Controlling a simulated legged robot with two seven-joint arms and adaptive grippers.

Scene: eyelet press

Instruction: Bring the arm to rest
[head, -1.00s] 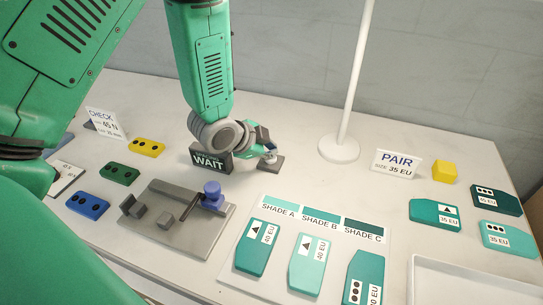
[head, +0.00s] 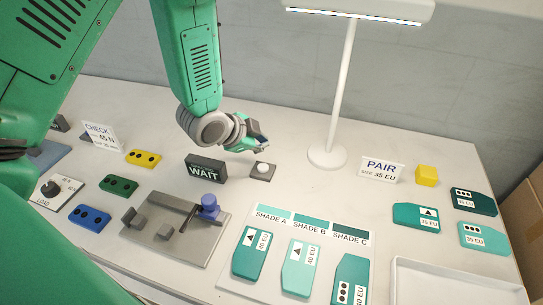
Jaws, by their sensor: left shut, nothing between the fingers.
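My left arm comes in from the upper left and reaches down over the back of the table. My left gripper (head: 262,143) is shut and empty. It hangs just above and behind a small dark block with a pale round button (head: 262,169), apart from it. The dark box reading WAIT (head: 206,169) stands just left of that button. My right gripper is not in view.
A white lamp (head: 328,155) stands right of my gripper. Teal plates lie on the shade card (head: 329,229) and at the right near a yellow cube (head: 427,176). A white tray (head: 400,283) is front right. Coloured blocks and a load dial (head: 52,188) are left.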

